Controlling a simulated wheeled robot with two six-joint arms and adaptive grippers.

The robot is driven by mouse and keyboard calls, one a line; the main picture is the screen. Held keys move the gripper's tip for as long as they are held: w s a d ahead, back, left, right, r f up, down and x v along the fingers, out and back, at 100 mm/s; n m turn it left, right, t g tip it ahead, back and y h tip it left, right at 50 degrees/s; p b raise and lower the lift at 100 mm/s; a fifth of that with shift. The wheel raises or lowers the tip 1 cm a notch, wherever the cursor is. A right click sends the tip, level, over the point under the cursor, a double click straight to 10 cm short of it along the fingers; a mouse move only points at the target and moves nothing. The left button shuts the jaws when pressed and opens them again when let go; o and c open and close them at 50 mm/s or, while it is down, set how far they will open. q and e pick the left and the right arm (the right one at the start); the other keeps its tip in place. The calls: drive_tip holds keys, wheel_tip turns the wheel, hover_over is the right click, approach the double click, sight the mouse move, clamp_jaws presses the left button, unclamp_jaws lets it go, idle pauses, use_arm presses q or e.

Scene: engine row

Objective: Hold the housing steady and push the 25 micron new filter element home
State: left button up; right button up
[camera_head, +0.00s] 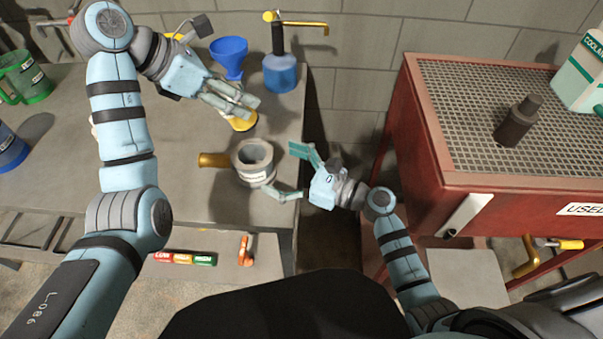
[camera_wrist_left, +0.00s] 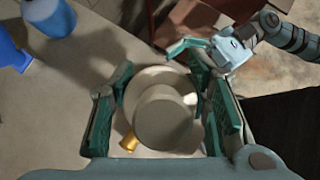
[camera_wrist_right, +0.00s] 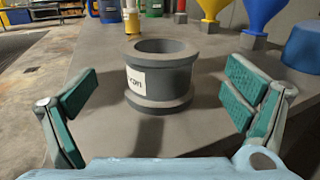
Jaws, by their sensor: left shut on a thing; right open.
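The grey housing (camera_head: 252,175) stands upright on the bench with a brass spout (camera_head: 213,160) to its left. It looks open at the top and bears a partly readable white label in the right wrist view (camera_wrist_right: 165,76). My left gripper (camera_head: 236,98) is shut on the filter element (camera_head: 243,123), whose yellow lower part shows below the fingers. The element's pale round end (camera_wrist_left: 165,118) shows between the pads in the left wrist view. The element appears held above the housing; the gap is unclear. My right gripper (camera_head: 283,170) is open, its fingers spread at the housing's right side.
A blue funnel (camera_head: 229,52) and a blue pump bottle (camera_head: 280,74) stand behind my left gripper. A green jug (camera_head: 25,75) is at far left. A red grated stand (camera_head: 405,150) is at right, beyond a gap past the bench edge.

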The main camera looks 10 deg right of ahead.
sight(264, 161)
use_arm(q)
drive_tip(key=shift+a, duration=0.1)
use_arm(e)
drive_tip(key=x, duration=0.6)
drive_tip(key=shift+w+a, duration=0.15)
drive_tip(key=shift+a, duration=0.1)
